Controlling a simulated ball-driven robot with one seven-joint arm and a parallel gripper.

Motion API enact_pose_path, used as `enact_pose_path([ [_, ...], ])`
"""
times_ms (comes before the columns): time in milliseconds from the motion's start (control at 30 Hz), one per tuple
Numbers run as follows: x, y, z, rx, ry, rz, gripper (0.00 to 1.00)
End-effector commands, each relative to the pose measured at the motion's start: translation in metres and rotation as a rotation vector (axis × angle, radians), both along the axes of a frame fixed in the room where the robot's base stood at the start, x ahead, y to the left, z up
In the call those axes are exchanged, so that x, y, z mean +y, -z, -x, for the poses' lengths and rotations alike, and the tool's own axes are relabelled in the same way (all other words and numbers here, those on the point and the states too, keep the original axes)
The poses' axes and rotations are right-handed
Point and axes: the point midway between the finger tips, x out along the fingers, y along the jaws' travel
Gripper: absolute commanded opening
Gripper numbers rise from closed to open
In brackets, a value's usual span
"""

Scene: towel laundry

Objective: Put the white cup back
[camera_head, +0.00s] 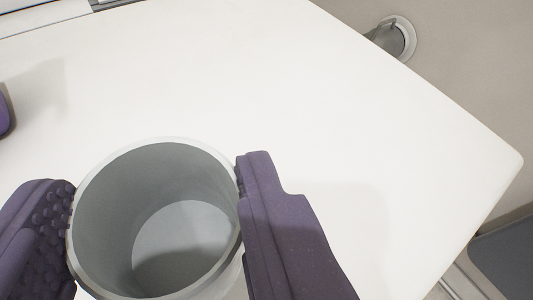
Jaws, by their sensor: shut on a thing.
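The white cup (172,146) is in the lower left of the view, seen from above with its open mouth toward me. Its inside looks grey and empty. My gripper (155,195) is shut on the cup, with one purple finger against its left side and the other against its right side. The cup's underside is hidden, so I cannot tell whether it touches the table.
The white table (300,100) fills most of the view and is largely clear. A purple object (6,112) is cut off at the left edge. The table's edge and corner are at the right. A round fixture (398,38) is beyond the table at the upper right.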

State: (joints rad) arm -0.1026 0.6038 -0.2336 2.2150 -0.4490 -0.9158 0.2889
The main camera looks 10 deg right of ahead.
Motion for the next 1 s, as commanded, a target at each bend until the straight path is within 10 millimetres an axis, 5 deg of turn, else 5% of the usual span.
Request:
enact_pose_path([
  [167, -0.009, 0.002, -0.013, 0.0, 0.001, 0.003, 0.23],
  [333, -0.007, 0.037, -0.011, 0.002, -0.001, 0.002, 0.23],
  [733, -0.007, 0.04, -0.011, -0.001, 0.0, 0.002, 0.23],
  [767, -0.007, 0.04, -0.011, 0.0, -0.001, 0.002, 0.58],
  [800, -0.007, 0.039, -0.011, 0.0, -0.001, 0.002, 0.67],
  [867, -0.007, 0.039, -0.011, 0.0, -0.001, 0.002, 0.81],
  [1000, -0.007, 0.039, -0.011, 0.0, -0.001, 0.002, 0.81],
])
